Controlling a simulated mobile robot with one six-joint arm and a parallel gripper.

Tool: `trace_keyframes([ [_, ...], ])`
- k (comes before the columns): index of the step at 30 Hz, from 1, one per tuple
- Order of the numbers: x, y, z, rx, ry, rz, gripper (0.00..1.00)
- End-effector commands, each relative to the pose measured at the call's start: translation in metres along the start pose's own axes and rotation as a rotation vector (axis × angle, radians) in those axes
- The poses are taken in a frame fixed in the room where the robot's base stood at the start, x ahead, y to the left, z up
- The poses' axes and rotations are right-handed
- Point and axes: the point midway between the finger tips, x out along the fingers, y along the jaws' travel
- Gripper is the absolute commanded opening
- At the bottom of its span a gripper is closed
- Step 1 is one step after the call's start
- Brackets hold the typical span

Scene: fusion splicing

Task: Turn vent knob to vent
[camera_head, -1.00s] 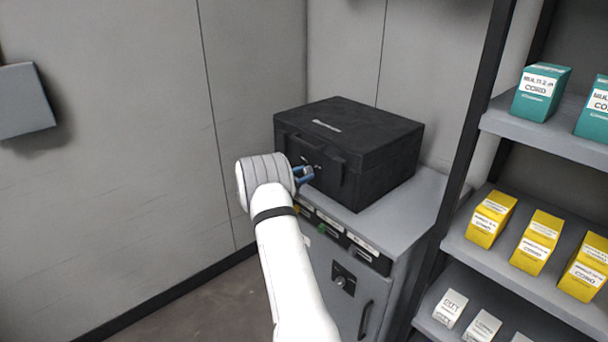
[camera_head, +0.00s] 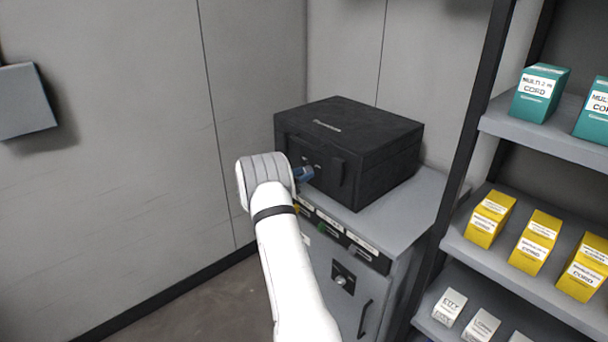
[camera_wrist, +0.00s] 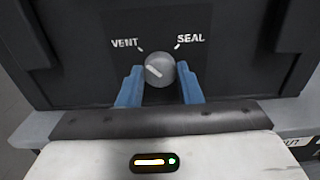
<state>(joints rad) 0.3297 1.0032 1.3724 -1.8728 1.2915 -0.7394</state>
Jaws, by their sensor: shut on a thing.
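The black case (camera_head: 345,150) sits on the grey cabinet, its front facing my arm. The round grey vent knob (camera_wrist: 160,69) is on that front, between the white labels VENT (camera_wrist: 125,43) at upper left and SEAL (camera_wrist: 190,38) at upper right. Its pale pointer line slants toward the upper left, on the VENT side. My gripper (camera_wrist: 159,72) has one blue finger on each side of the knob and is shut on it. In the head view, my gripper (camera_head: 304,175) is at the case front and the knob cannot be made out.
The grey cabinet (camera_head: 410,205) has labelled drawers and a door below the case. A shelf rack (camera_head: 470,240) with teal, yellow and white boxes stands close on the right. A wall is behind, and open floor lies at lower left.

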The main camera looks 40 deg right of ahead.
Motion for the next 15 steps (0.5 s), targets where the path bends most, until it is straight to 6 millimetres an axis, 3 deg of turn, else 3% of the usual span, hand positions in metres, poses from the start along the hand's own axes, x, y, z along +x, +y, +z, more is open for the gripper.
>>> trace_keyframes([
  [1, -0.0024, 0.001, -0.0025, -0.004, 0.003, 0.003, 0.09],
  [2, -0.0023, 0.001, -0.0024, -0.003, 0.003, 0.003, 0.34],
  [3, -0.0021, 0.0009, -0.0022, -0.003, 0.003, 0.003, 0.38],
  [9, -0.0008, 0.0004, -0.0008, -0.001, 0.001, 0.002, 0.54],
  [15, -0.0003, 0.0002, -0.0001, 0.0, 0.0, 0.001, 0.54],
])
